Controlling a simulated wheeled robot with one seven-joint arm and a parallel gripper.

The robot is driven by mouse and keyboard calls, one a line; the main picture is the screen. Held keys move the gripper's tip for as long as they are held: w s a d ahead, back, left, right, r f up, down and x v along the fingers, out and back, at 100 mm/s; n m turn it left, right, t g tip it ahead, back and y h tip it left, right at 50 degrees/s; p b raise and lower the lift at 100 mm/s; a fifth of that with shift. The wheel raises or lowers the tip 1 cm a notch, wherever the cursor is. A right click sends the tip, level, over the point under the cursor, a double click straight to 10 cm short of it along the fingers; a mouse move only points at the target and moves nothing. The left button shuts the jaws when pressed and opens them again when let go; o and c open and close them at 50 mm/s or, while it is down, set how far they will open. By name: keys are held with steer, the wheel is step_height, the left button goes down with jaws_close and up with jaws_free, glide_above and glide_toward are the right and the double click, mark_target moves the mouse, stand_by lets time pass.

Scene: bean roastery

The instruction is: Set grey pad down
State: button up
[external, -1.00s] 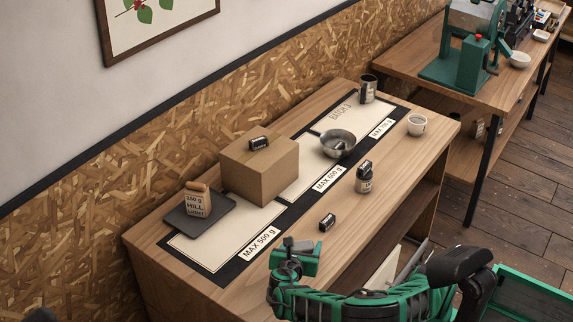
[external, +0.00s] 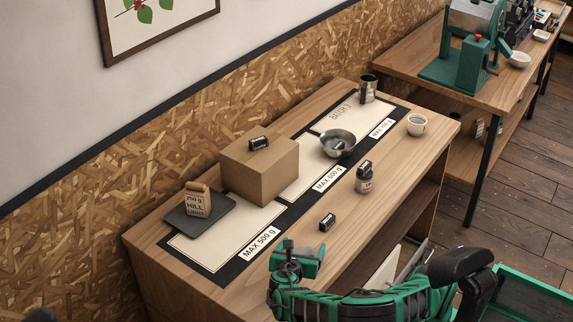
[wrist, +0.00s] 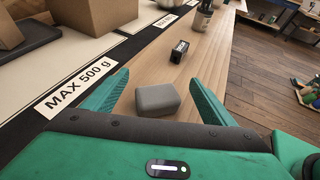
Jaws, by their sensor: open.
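The grey pad (wrist: 158,101), a small rounded block, sits between my spread fingers in the wrist view and appears to lie on the wooden bench top (wrist: 214,50). My gripper (wrist: 157,82) is open, with a green finger on each side of the pad and visible gaps between. In the external view my gripper (external: 300,258) is at the bench's front edge, near the "MAX 500 g" label (external: 261,244). I cannot make out the pad there.
A small black block (external: 327,222) lies just beyond my gripper, with a jar (external: 364,180) farther on. A cardboard box (external: 262,176), a dark tray (external: 226,208) bearing a bag (external: 196,201), and a metal bowl (external: 338,145) stand farther back.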

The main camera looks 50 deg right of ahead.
steer(key=shift+r, duration=0.4)
steer(key=v, duration=1.2)
